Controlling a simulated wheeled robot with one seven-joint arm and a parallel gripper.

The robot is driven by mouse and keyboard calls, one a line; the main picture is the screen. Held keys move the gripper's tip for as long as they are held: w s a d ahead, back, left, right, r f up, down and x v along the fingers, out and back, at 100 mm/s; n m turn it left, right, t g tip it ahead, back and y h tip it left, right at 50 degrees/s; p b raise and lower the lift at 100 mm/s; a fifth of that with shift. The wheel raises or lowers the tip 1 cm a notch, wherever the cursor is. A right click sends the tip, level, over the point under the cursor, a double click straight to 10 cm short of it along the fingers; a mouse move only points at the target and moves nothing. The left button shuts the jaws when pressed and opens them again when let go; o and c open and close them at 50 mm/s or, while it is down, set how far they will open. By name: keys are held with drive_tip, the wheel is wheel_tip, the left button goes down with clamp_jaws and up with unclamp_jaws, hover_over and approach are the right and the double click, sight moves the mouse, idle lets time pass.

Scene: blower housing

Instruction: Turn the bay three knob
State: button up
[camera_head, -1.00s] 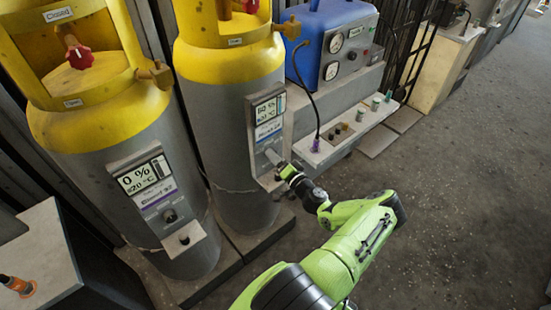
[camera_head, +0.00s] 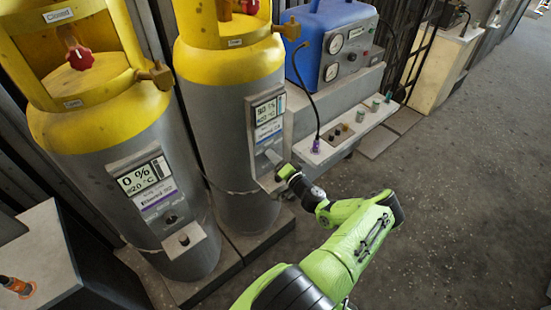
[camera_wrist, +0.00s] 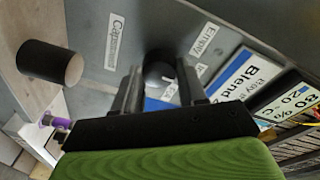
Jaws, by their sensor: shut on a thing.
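A dark round knob (camera_wrist: 160,68) sits on the grey panel (camera_wrist: 88,40) of the middle gas cylinder (camera_head: 225,120). My gripper (camera_wrist: 160,92) has one finger on each side of the knob and is shut on it. In the head view my gripper (camera_head: 273,158) reaches the panel below its display (camera_head: 268,108), and the knob is hidden there. White labels, one reading "Empty" (camera_wrist: 205,40), stand around the knob. A tilted display (camera_wrist: 290,103) and a "Blend" label (camera_wrist: 243,75) are to the right in the wrist view.
A black cylindrical post (camera_wrist: 48,62) sticks out near my gripper. A second yellow-topped cylinder (camera_head: 85,120) stands at left, its display showing 0 %. A blue gauge unit (camera_head: 335,45) with a hanging cable stands behind a ledge (camera_head: 340,140). The floor (camera_head: 460,200) at right is clear.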

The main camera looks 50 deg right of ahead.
drive_tip(key=m, duration=0.5)
drive_tip(key=shift+m, duration=0.4)
drive_tip(key=m+y, duration=0.1)
drive_tip(key=m, duration=0.4)
drive_tip(key=shift+f+g, duration=0.1)
drive_tip(key=shift+g, duration=0.3)
drive_tip(key=o, duration=1)
drive_tip(key=shift+o, duration=0.2)
drive_tip(key=shift+s, duration=0.1)
drive_tip(key=v, duration=1.5)
drive_tip(key=shift+s+p, duration=0.4)
drive_tip(key=shift+w, duration=0.1)
